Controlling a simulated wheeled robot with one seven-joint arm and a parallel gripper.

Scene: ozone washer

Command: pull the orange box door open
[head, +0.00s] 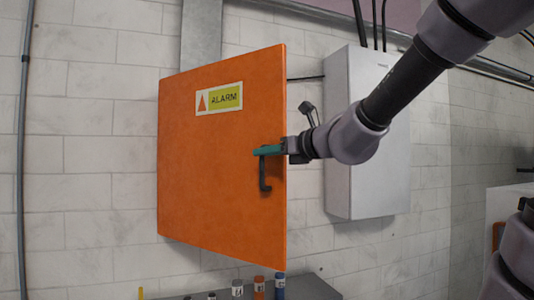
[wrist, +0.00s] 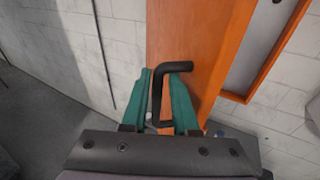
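The orange box door (head: 215,170) carries an ALARM label and fills the middle of the head view. Its right edge stands out from the wall, so the door is swung partly open. Its black handle (head: 265,175) is near that edge and also shows in the wrist view (wrist: 157,98). My gripper (head: 268,151) is at the handle's upper part. In the wrist view its green fingers (wrist: 163,78) lie on either side of the handle. A gap shows between the handle and the right finger; the handle is close to the left one, contact unclear.
A light grey wall cabinet (head: 365,135) stands right of the door, behind my arm. A grey ledge (head: 310,288) with several small bottles lies below. In the wrist view an orange rim (wrist: 285,45) surrounds a pale opening at right. A pipe (head: 22,150) runs down the left wall.

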